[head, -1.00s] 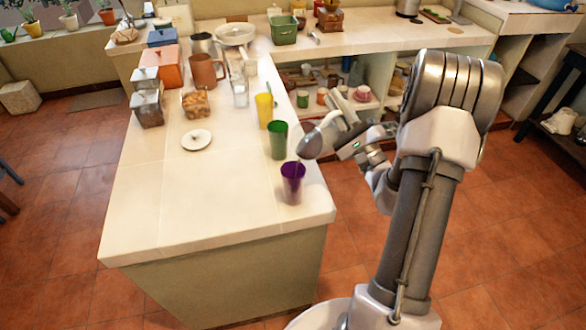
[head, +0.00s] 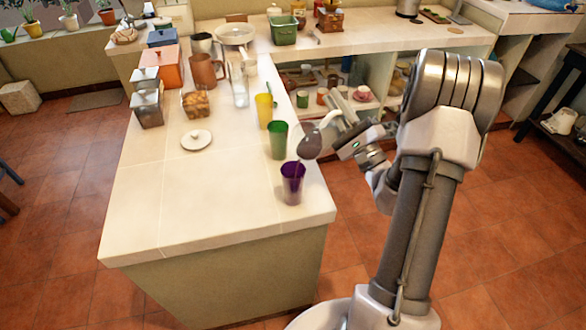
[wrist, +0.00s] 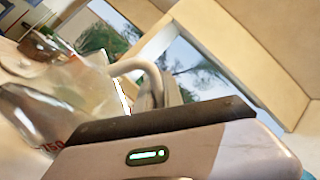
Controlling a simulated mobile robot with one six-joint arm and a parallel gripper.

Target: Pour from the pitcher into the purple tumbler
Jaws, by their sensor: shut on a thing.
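The purple tumbler (head: 292,185) stands upright near the right edge of the counter, toward its near end. My gripper (head: 342,126) is shut on the white handle of the pitcher. The grey-looking, see-through pitcher (head: 309,142) is tilted in the air, just above and slightly right of the purple tumbler. In the wrist view, the clear pitcher (wrist: 62,100) fills the left side, with its pale handle (wrist: 140,66) beside the dark jaw. I cannot clearly tell a stream or the liquid level inside the tumbler.
A green tumbler (head: 278,141) and a yellow tumbler (head: 264,111) stand in line behind the purple one. A white lid (head: 197,140) lies on the counter (head: 180,205) to the left. The near part of the counter is clear.

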